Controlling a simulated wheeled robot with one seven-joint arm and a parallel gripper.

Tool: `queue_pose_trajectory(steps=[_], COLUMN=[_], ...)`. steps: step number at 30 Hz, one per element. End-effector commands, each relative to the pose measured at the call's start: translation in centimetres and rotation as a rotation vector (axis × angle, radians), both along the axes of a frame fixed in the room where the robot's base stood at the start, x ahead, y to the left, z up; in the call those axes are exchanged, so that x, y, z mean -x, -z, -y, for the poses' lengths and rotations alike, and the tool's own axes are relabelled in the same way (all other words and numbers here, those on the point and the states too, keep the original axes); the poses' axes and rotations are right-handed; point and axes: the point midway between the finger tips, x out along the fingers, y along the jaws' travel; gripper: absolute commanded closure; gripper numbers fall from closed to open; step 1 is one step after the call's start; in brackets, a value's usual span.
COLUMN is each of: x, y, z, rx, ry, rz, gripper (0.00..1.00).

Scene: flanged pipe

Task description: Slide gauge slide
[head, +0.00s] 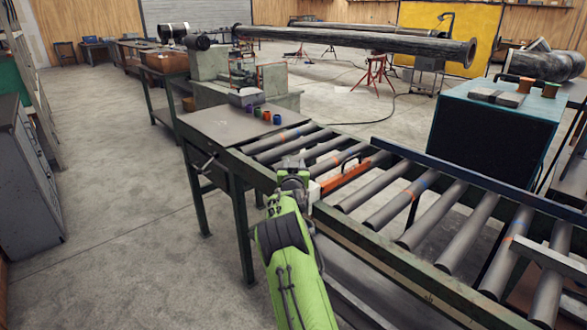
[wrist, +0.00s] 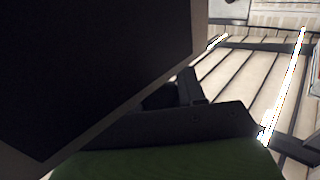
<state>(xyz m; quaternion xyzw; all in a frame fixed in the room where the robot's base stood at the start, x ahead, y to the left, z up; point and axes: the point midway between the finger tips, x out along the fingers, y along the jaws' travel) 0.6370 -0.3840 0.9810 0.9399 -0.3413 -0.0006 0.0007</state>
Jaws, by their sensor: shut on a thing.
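The gauge slide appears to be the orange bar (head: 345,176) with a black loop handle, lying across the roller conveyor in the head view. My gripper (head: 294,163) is at the conveyor's near edge, by the left end of this bar. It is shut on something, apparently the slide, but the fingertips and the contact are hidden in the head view. In the wrist view a large dark flat surface (wrist: 95,70) fills the left, and I cannot tell what it is. Dark parts (wrist: 185,100) in the middle hide any clear grip.
Several grey rollers (head: 430,215) run to the right between the conveyor's rails. A flat bench top (head: 225,122) with small coloured cups (head: 265,114) lies beyond on the left. A dark teal cabinet (head: 490,130) stands behind the conveyor. The floor at left (head: 125,190) is clear.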

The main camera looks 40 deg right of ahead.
Motion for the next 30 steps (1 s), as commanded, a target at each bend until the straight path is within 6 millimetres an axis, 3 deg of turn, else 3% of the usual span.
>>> queue_pose_trajectory(steps=[9, 10, 14, 23, 30], x=[-0.3, -0.3, -0.3, -0.1, 2.3], y=[-0.2, -0.2, -0.2, -0.2, -0.2], z=[-0.4, -0.4, -0.4, -0.3, -2.3], rx=[-0.003, -0.002, -0.001, 0.000, -0.002], ry=[-0.010, -0.011, -0.009, -0.005, -0.005], rz=[0.006, 0.007, 0.006, 0.004, 0.003], gripper=[1.00, 0.56, 0.37, 0.37, 0.37])
